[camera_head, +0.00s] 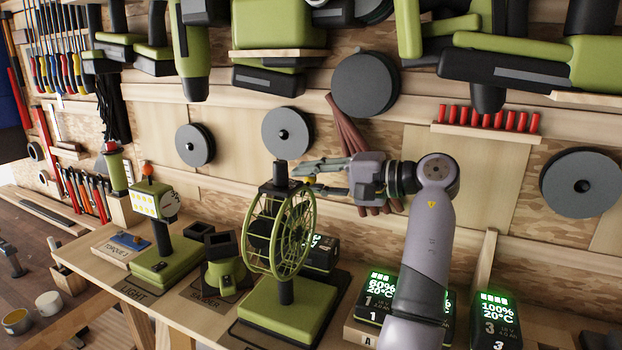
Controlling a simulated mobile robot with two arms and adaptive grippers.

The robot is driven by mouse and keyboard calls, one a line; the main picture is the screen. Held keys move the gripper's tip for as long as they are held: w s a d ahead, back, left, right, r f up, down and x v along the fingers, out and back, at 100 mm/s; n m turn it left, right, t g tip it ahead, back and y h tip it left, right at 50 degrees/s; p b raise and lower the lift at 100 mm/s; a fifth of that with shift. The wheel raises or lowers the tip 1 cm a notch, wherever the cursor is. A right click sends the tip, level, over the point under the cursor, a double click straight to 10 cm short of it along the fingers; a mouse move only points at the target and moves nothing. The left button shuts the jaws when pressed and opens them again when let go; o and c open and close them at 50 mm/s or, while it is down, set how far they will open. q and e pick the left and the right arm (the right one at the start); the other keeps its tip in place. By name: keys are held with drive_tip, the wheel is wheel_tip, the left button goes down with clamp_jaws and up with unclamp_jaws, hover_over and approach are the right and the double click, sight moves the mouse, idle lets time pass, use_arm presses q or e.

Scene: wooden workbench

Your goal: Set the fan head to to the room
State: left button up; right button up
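The green fan stands on the bench shelf. Its round caged fan head (292,234) is turned partly toward the right, with a dark motor behind it at the left. A short black post (280,173) rises from the top of the head. A dark stem joins the head to a square green base (287,308).
Lit battery packs (495,318) stand at the right. A panel of hung tools and dark discs (288,133) rises behind.

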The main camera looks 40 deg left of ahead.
use_arm(q)
clamp_jaws()
drive_tip(key=shift+w, duration=0.15)
idle(0.4)
